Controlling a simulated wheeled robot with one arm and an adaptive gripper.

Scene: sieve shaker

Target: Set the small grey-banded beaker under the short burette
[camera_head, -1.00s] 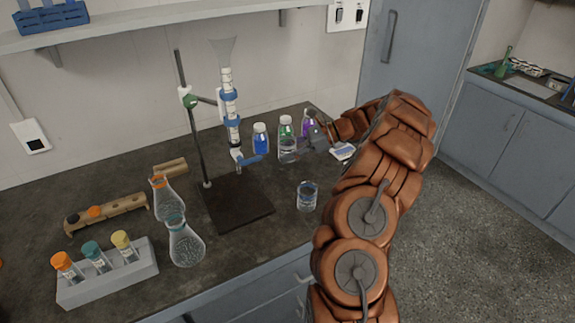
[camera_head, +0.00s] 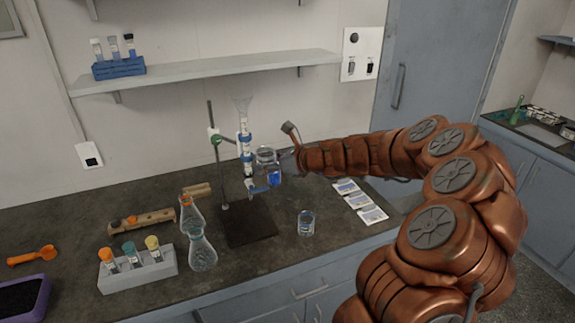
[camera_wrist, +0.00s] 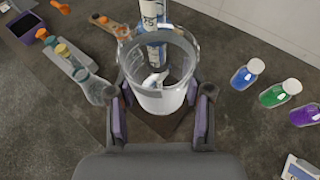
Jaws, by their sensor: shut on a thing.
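My gripper (camera_wrist: 163,93) is shut on a clear glass beaker with a grey band (camera_wrist: 158,100). In the head view the held beaker (camera_head: 267,157) is upright and raised above the bench. It is just right of the burette (camera_head: 246,150), overlapping its lower part. The burette has blue and white parts and a funnel-like top, and is clamped to a thin stand with a dark base plate (camera_head: 250,230). In the wrist view the burette (camera_wrist: 153,25) is just beyond the beaker's rim. I cannot tell whether they touch.
Another small beaker (camera_head: 306,223) stands right of the base plate. Two flasks (camera_head: 202,250) and a tube rack (camera_head: 138,270) stand left. Flat packets (camera_head: 360,202) lie on the bench.

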